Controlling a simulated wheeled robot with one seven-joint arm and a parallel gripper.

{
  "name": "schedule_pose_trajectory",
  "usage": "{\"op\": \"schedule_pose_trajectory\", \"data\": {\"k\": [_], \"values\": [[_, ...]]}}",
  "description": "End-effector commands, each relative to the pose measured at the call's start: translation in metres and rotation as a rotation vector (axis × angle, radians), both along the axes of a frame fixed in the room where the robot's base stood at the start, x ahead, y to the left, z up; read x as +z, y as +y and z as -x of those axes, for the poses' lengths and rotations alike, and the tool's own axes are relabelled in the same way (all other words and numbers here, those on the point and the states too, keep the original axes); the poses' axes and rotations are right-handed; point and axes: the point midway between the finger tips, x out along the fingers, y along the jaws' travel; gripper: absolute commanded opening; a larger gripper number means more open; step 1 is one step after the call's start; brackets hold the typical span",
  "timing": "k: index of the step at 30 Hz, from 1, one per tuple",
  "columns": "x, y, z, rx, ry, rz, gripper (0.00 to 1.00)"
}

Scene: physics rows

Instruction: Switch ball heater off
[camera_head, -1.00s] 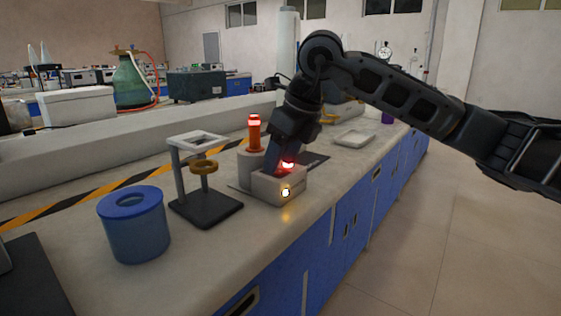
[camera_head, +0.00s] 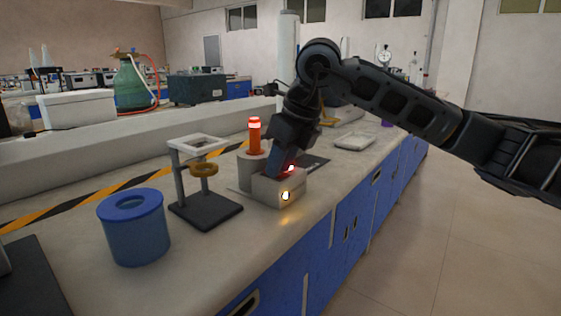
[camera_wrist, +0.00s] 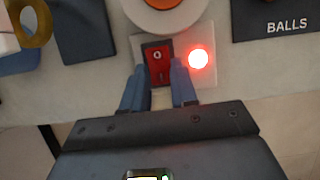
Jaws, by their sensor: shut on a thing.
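The ball heater is a pale box (camera_head: 264,190) with a round grey base (camera_head: 250,172) behind it. An orange rod (camera_head: 255,140) stands on the base, its top glowing red. A red lamp (camera_head: 291,168) on the box is lit, and so is a yellowish light (camera_head: 286,195) on its front. The lamp also shows lit in the wrist view (camera_wrist: 199,59). Beside it is a red rocker switch (camera_wrist: 158,62) in a dark frame. My gripper (camera_wrist: 159,80) points down at the box, its fingers on either side of the switch's near part, shut on it.
A blue lidded container (camera_head: 135,235) and a dark-based stand with a brass ring (camera_head: 204,170) are to the left. A dark plate marked BALLS (camera_wrist: 285,22) lies beside the heater. A white tray (camera_head: 353,142) lies farther back. The bench's front edge is close.

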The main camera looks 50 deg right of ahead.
Motion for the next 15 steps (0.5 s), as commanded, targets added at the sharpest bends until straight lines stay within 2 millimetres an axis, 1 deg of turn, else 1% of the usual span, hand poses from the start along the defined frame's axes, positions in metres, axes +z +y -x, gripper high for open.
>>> {"op": "schedule_pose_trajectory", "data": {"k": [4,8,12,15], "values": [[0.0028,0.0004,-0.0026,0.001,0.048,0.002,0.0],[0.0056,0.0006,-0.0063,0.001,0.153,0.008,0.0],[0.0044,0.0007,-0.0085,0.001,0.236,0.008,0.0],[0.0032,0.0002,-0.0087,-0.001,0.259,0.008,0.0]]}}
